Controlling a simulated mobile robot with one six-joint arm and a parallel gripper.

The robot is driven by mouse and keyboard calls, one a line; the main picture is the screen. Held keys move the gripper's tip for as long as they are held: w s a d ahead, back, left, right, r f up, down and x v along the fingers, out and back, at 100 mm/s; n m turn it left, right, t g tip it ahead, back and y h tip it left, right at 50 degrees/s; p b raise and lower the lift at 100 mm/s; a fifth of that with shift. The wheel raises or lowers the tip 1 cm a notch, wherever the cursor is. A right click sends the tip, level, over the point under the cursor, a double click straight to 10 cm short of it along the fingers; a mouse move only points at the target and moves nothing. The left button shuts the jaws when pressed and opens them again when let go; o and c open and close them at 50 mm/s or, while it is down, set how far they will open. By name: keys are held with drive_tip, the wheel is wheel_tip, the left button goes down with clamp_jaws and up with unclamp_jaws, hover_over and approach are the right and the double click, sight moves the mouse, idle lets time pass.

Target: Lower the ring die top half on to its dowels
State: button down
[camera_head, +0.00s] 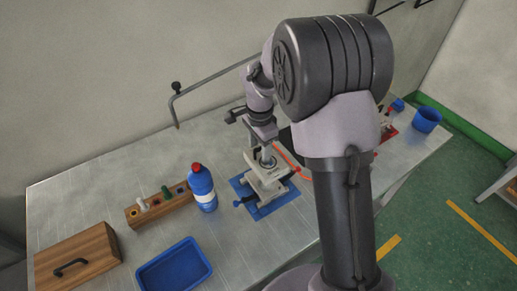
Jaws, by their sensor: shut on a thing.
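My gripper (265,150) points down over a blue mat (285,208) on the metal bench. It is shut on a small pale grey piece (266,161), which I take to be the ring die top half. Right below it, a pale blocky fixture (270,187) with dark blue parts at its sides stands on the mat. The piece and the fixture overlap in this view, so I cannot tell whether they touch. The dowels are too small to make out.
A blue bottle with a red cap (203,188), a wooden rack (158,205), a blue tray (174,268) and a wooden box (76,258) stand to the left. A blue tub (426,119) stands far right. A bent grey rail (215,76) runs behind.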

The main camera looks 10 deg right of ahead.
sight(259, 162)
drive_tip(key=shift+a+f+b, duration=0.1)
drive_tip(key=shift+f+b, duration=2.25)
drive_tip(key=shift+f, duration=0.5)
drive_tip(key=shift+f+b, duration=1.05)
drive_tip(key=shift+f, duration=0.15)
drive_tip(key=c, duration=0.5)
unclamp_jaws()
drive_tip(key=shift+r, duration=0.1)
wheel_tip(259, 162, up, 17)
drive_tip(key=p, duration=0.6)
drive_tip(key=shift+r, duration=0.1)
